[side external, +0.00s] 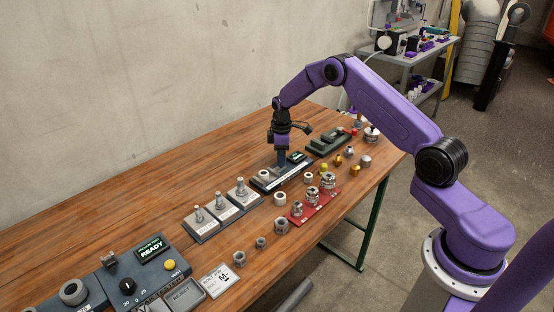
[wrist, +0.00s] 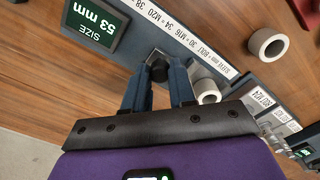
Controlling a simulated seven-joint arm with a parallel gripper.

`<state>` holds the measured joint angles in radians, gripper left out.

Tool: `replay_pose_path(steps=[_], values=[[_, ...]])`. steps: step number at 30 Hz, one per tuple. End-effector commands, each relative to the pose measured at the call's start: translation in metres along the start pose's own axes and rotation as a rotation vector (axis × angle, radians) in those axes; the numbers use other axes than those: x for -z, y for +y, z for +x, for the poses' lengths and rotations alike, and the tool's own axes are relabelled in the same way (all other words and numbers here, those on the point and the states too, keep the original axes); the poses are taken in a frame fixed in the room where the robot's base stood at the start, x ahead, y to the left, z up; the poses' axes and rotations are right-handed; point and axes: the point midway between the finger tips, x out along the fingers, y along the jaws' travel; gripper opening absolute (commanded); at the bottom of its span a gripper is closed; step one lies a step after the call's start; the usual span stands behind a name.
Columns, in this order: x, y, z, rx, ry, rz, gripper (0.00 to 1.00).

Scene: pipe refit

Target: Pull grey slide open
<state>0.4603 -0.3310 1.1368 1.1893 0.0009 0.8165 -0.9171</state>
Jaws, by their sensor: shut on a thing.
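The sizing gauge (side external: 268,186) is a dark grey block on the wooden table, with a green-lit display (wrist: 95,25) reading SIZE 53 mm and a white printed scale strip (wrist: 185,38). My gripper (side external: 282,160) points down over the gauge. In the wrist view its two blue-grey fingers are shut on a dark knob of the grey slide (wrist: 158,70). The fingers and the gripper body hide much of the slide. How far the slide stands open is unclear.
A pale ring (wrist: 268,44) lies beside the gauge. A grey stand with upright pegs (side external: 220,210), a red tray of fittings (side external: 312,206) and a green stepped block (side external: 330,142) stand around it. A control panel (side external: 140,275) reading READY is at front left. Loose fittings lie along the near edge.

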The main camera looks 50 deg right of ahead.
Motion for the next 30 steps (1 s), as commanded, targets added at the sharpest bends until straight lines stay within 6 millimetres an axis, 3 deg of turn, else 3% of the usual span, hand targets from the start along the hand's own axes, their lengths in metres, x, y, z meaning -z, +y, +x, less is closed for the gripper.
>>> replay_pose_path(steps=[9, 10, 12, 23, 30], values=[[-0.009, 0.009, -0.001, -0.005, -0.001, 0.004, 0.00], [-0.009, 0.009, -0.001, -0.006, -0.001, 0.004, 0.35], [-0.009, 0.009, -0.001, -0.005, 0.000, 0.005, 0.50], [-0.006, 0.007, -0.004, -0.003, 0.000, 0.002, 0.50], [-0.006, 0.007, -0.040, -0.006, 0.003, 0.002, 0.50]])
